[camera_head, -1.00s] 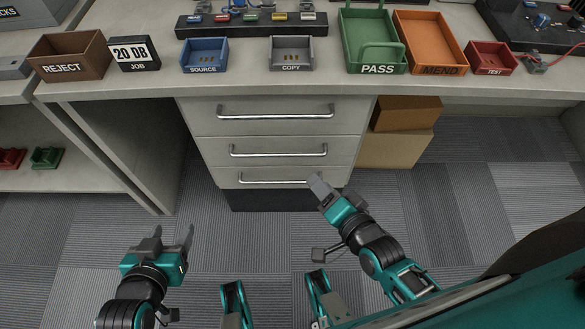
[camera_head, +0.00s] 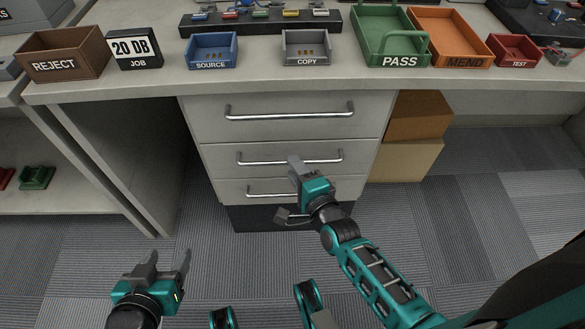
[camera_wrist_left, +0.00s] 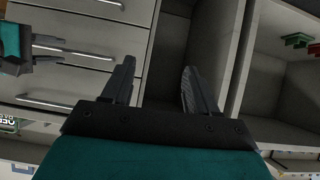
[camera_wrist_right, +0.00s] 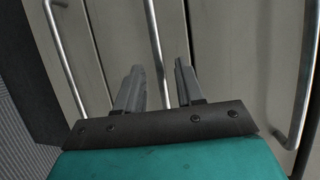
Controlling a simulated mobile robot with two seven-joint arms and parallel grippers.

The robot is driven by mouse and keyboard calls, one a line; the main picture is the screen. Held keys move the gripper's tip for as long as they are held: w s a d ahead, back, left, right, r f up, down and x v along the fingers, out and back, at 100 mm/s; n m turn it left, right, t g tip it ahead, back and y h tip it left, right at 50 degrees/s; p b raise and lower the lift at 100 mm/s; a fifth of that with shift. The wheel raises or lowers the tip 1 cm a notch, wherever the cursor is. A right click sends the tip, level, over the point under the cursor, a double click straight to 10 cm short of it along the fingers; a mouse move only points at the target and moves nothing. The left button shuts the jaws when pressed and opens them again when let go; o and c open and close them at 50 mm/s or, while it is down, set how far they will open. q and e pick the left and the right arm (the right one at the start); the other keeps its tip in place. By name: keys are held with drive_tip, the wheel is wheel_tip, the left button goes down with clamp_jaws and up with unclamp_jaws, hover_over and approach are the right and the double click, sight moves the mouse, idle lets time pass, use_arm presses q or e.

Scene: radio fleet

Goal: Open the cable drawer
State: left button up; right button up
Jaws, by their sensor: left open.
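A grey drawer unit under the desk has three closed drawers with bar handles: a top handle (camera_head: 290,113), a middle handle (camera_head: 262,161) and a bottom handle (camera_head: 266,193). No label shows which drawer is the cable drawer. My right gripper (camera_head: 301,164) is at the middle handle. In the right wrist view its fingers (camera_wrist_right: 158,85) are open, with the middle handle (camera_wrist_right: 154,45) running between them; I cannot tell if they touch it. My left gripper (camera_head: 169,260) is open and empty, low and left of the drawers. Its open fingers (camera_wrist_left: 158,85) show in the left wrist view.
The desktop holds a reject bin (camera_head: 65,55), a blue source tray (camera_head: 212,50), a grey copy tray (camera_head: 306,46) and a green pass tray (camera_head: 400,45). Cardboard boxes (camera_head: 405,158) stand right of the drawers. The floor before the drawers is clear.

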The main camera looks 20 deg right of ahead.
drive_tip(key=shift+x, duration=1.05)
clamp_jaws()
